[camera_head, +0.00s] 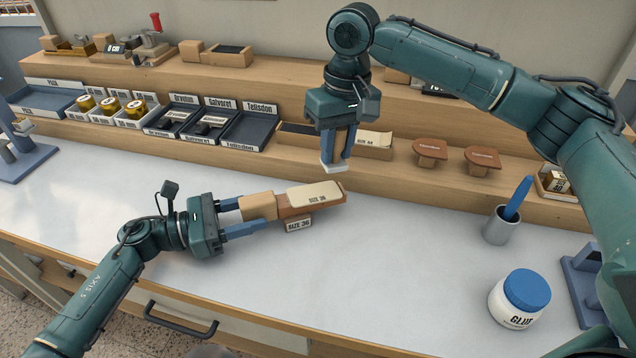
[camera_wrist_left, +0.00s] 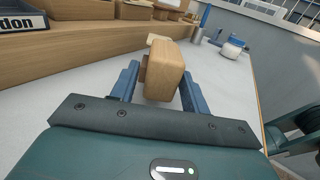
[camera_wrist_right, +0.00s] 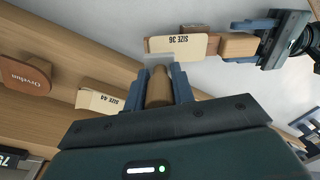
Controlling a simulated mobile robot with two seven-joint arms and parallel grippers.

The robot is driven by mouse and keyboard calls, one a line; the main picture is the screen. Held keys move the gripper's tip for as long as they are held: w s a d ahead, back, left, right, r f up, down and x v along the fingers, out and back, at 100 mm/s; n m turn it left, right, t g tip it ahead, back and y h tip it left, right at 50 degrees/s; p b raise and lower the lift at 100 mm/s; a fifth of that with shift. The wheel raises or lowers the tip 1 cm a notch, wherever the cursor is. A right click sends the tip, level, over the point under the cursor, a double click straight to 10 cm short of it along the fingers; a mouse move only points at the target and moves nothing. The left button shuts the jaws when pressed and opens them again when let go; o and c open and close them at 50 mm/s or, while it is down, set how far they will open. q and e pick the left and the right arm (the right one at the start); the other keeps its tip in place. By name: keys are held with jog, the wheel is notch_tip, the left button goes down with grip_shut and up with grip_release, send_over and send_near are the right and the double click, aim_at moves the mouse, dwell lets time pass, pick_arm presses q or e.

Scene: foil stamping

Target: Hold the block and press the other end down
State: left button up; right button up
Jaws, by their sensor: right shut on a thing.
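The wooden block (camera_head: 258,206) has a light tan end and a brown part. A cream "SIZE 36" card (camera_head: 314,194) lies over its far end, above a small "SIZE 36" label (camera_head: 298,225). My left gripper (camera_head: 246,216) has its fingers on either side of the tan end; the left wrist view shows the tan end (camera_wrist_left: 168,70) with a gap beside one finger. My right gripper (camera_head: 341,150) is shut on a wooden-handled tool (camera_wrist_right: 158,90) with a pale flat foot (camera_head: 334,168). That foot is above and behind the card, apart from it.
A "SIZE 44" piece (camera_head: 374,139) lies on the shelf behind my right gripper, with two brown wooden pieces (camera_head: 431,150) (camera_head: 482,158) to the right. A grey cup (camera_head: 501,225) and glue jar (camera_head: 519,300) stand at right. The front middle counter is clear.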

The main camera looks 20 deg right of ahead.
pick_arm(q)
jog(key=shift+o, duration=0.9)
jog(key=a, duration=1.2)
jog(key=shift+s, duration=0.1)
